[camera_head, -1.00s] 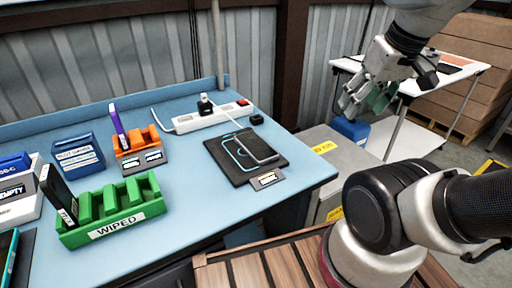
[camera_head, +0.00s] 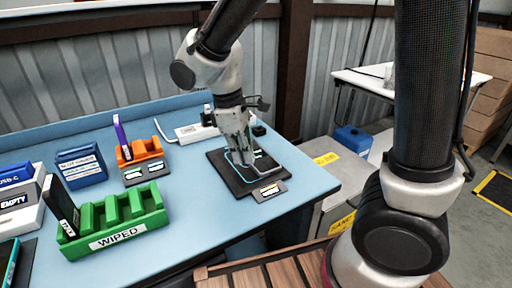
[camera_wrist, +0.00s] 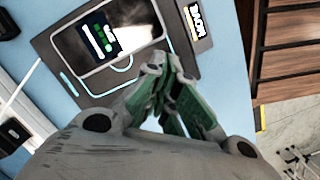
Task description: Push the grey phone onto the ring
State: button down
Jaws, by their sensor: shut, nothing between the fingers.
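The grey phone (camera_wrist: 75,40) lies on a black pad (camera_head: 233,181) marked with a cyan ring (camera_wrist: 118,88). In the wrist view part of the ring's line shows beyond the phone's edge, so the phone covers only part of it. Green and white marks show on the phone's dark face. My gripper (camera_head: 240,158) is low over the pad and hides much of the phone in the head view. In the wrist view my gripper (camera_wrist: 168,66) is shut and empty, its fingertips beside the phone's edge. I cannot tell whether they touch it.
A label plate (camera_head: 269,190) sits at the pad's front edge. A white power strip (camera_head: 190,134) stands behind. The green WIPED rack (camera_head: 140,212), orange rack (camera_head: 140,156) and blue box (camera_head: 80,166) stand left. The bench between the green rack and pad is clear.

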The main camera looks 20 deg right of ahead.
aim_at(257, 157)
jog(key=a+f+n, duration=0.1)
jog(key=a, duration=0.1)
jog(key=w+a+f+n, duration=0.2)
jog(key=a, duration=0.1)
jog(key=shift+w+a+f+n+h, duration=0.15)
jog(key=shift+w+a+n+h, duration=0.15)
jog(key=shift+n, duration=0.1)
jog(key=shift+w+a+r+n+t, duration=0.2)
jog(key=shift+w+a+n, duration=0.1)
jog(key=shift+w+n, duration=0.15)
jog(key=shift+w+a+r+n+t, duration=0.2)
jog(key=shift+w+a+n, duration=0.05)
jog(key=shift+w+n, duration=0.15)
jog(key=shift+w+r+n, duration=0.1)
jog(key=shift+w+n, duration=0.05)
jog(key=shift+n, duration=0.4)
jog(key=d, duration=0.4)
jog(key=w+d, duration=0.1)
jog(key=d, duration=0.7)
jog(key=shift+w, duration=0.3)
jog(key=shift+a+f, duration=0.1)
jog(key=shift+f, duration=0.35)
jog(key=shift+s+f, duration=0.15)
jog(key=shift+f, duration=0.15)
jog(key=shift+s+f, duration=0.1)
